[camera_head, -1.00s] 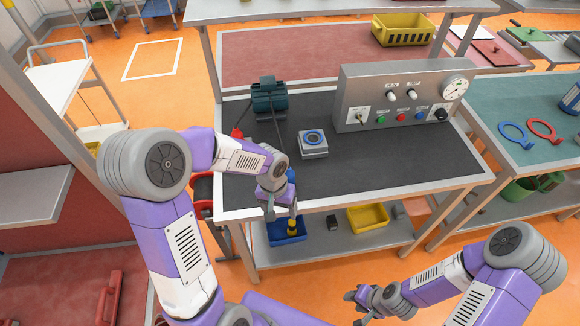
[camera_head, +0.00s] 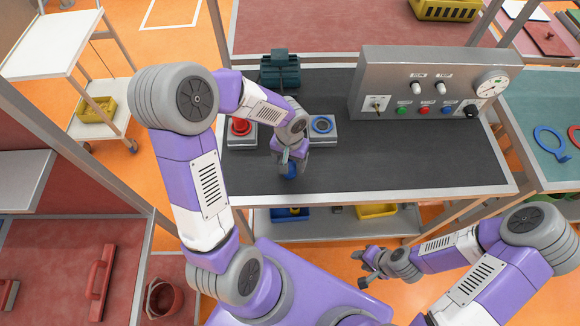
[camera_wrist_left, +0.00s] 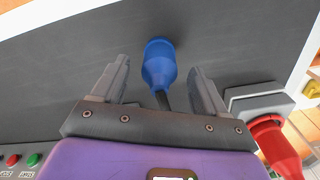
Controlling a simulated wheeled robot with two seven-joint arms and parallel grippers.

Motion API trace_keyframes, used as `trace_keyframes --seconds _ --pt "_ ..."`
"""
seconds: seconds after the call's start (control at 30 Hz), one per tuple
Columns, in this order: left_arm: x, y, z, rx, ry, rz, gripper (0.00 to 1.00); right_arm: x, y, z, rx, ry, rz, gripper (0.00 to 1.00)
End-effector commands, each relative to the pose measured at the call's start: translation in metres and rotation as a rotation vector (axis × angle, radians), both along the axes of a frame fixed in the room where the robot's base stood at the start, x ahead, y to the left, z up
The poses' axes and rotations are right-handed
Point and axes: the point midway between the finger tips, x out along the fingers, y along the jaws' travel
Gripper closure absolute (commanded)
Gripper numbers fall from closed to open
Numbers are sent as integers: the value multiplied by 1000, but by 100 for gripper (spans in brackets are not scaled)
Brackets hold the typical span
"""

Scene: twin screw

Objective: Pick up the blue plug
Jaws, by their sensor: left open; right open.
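The blue plug (camera_wrist_left: 158,65) lies on the dark bench top in the left wrist view, with a dark cable end toward my gripper. My left gripper (camera_wrist_left: 158,80) is open, its two fingers on either side of the plug's near end, apart from it. In the head view the blue plug (camera_head: 290,171) shows just below my left gripper (camera_head: 291,157), which partly hides it. My right gripper (camera_head: 371,270) is open and empty, in front of the bench.
A socket block with a blue ring (camera_head: 322,127) and a red plug (camera_head: 240,127) on a grey block flank my left gripper. A grey control panel (camera_head: 425,85) stands at the back right. The bench's right half (camera_head: 440,155) is clear.

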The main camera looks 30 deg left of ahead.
Motion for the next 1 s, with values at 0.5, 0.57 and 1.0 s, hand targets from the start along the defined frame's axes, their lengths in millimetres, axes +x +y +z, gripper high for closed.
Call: trace_keyframes --seconds 0.5,0.57,1.0 --pt "0 0 -15 0 -1 0 47 1 0 -3 0 -1 0 57" --pt "0 0 -15 0 -1 0 56 1 0 -3 0 -1 0 57" --pt "1 0 -11 0 -3 1 82 0 0 -2 0 -1 0 57"
